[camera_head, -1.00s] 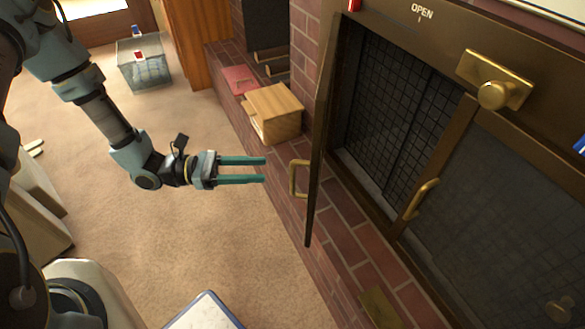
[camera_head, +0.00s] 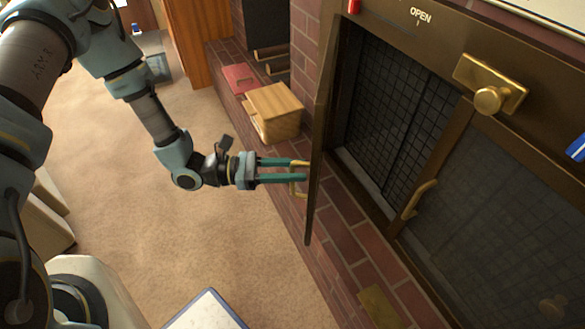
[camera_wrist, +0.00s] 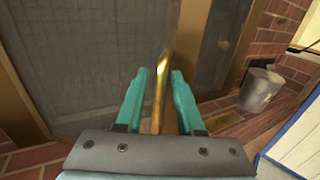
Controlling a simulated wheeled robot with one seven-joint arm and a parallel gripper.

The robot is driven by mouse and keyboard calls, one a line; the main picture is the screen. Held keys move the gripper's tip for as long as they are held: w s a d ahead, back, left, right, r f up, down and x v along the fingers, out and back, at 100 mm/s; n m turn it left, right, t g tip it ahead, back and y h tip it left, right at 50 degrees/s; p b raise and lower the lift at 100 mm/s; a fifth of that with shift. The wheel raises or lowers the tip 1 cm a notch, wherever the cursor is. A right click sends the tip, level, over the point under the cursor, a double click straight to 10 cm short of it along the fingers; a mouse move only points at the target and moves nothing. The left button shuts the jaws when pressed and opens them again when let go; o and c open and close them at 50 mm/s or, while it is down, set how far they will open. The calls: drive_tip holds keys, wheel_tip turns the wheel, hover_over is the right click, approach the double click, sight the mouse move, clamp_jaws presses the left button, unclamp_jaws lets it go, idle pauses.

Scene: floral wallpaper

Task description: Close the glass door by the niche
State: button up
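The glass door (camera_head: 318,150) of the brick fireplace stands swung open, seen nearly edge-on in the head view. Its brass handle (camera_head: 299,188) faces my gripper. My gripper (camera_head: 304,170) is open, with its two teal fingers reaching to the handle. In the wrist view the brass handle (camera_wrist: 160,88) stands between the two fingertips (camera_wrist: 158,76), with a gap visible on each side. The other glass door (camera_head: 490,215), with its own brass handle (camera_head: 418,199), sits in the frame at the right.
A brass knob on a plate (camera_head: 489,98) is on the frame above the doors. A wooden box (camera_head: 274,108) and a red item (camera_head: 239,78) rest on the brick ledge (camera_head: 345,215). A metal bucket (camera_wrist: 260,88) shows in the wrist view.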

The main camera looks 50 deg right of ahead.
clamp_jaws()
idle(1.1)
